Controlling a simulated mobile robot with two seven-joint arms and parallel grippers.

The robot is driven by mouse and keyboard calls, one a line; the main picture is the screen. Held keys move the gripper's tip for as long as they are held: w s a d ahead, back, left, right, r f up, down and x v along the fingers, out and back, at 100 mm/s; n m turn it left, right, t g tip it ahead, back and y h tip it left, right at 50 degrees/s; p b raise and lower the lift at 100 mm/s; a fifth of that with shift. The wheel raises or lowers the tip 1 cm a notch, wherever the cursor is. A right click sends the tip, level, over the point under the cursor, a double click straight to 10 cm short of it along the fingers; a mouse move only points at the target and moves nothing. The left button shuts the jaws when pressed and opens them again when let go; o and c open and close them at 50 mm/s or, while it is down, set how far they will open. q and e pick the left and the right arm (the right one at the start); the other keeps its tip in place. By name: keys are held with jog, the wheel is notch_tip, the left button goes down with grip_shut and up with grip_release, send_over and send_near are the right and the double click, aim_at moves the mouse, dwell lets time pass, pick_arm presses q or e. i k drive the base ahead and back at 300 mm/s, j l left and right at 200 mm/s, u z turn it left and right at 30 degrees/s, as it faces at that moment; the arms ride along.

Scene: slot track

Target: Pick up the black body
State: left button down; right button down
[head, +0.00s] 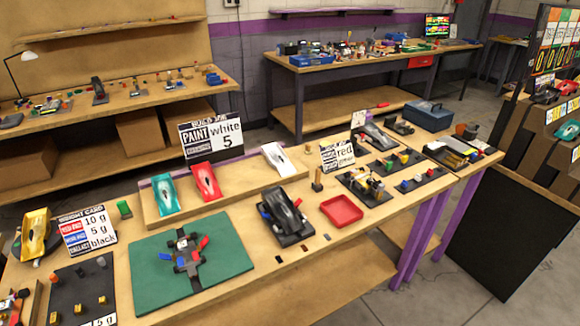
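A glossy black car body (284,210) sits on the workbench (225,215), right of the green mat. It rests on or in a dark holder (293,239); I cannot tell how it is seated. A small blue part shows at its left side. A second dark grey body (373,135) lies farther back on the right, near a small white card. Neither of my grippers shows in the head view.
A green mat (150,290) with a chassis (185,250) lies left of the black body. A red tray (341,211) is close on its right. Teal (163,195), red (206,182) and white (278,159) bodies stand on a raised board behind. Small dark pieces lie in front.

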aim_at(280, 208)
jog(key=l+u, duration=0.15)
jog(key=u, duration=0.25)
jog(key=l+u, duration=0.15)
jog(key=u, duration=0.25)
jog(key=l+u, duration=0.1)
jog(key=u, duration=0.3)
jog(key=k+l+u, duration=0.1)
jog(key=u, duration=0.3)
